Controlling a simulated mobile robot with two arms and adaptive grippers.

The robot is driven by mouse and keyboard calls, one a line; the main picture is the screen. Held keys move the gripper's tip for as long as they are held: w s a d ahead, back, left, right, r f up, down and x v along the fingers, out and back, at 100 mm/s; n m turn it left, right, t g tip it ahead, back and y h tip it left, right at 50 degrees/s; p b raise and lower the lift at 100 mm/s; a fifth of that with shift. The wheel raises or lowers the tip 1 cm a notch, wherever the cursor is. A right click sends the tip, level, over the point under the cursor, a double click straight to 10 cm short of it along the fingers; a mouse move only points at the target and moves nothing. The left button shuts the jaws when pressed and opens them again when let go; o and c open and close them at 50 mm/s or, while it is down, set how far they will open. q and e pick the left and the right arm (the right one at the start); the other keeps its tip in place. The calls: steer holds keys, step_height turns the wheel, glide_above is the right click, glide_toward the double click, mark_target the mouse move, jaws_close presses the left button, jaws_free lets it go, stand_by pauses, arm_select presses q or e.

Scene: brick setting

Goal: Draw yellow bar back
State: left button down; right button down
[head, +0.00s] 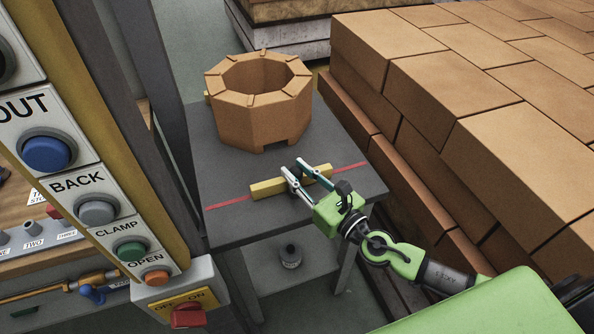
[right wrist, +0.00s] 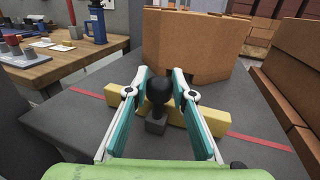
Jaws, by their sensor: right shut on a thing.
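The yellow bar (head: 268,188) lies across the grey table (head: 228,172), close to a red line (head: 228,202) on its top. In the right wrist view the bar (right wrist: 114,97) runs behind my fingers, which hide parts of it. A black knob (right wrist: 159,90) on a short grey block stands at the middle of the bar. My right gripper (head: 293,169) is shut on this knob, with one finger on each side of it. My left gripper is not in view.
An eight-sided brick ring (head: 245,115) stands on the table behind the bar. Large brick stacks (head: 480,110) rise close on the right. A button panel (head: 90,200) with a red switch stands at left. A dark container (head: 290,256) sits on the lower shelf.

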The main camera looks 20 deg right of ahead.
steer(key=shift+s+f, duration=0.1)
steer(key=c, duration=2.1)
jaws_free()
steer(key=shift+o, duration=0.6)
steer(key=shift+s+d, duration=0.15)
steer(key=shift+s, duration=0.35)
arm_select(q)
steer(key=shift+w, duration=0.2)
arm_select(e)
steer(key=v, duration=1)
steer(key=shift+s, duration=0.4)
steer(key=shift+d, duration=0.15)
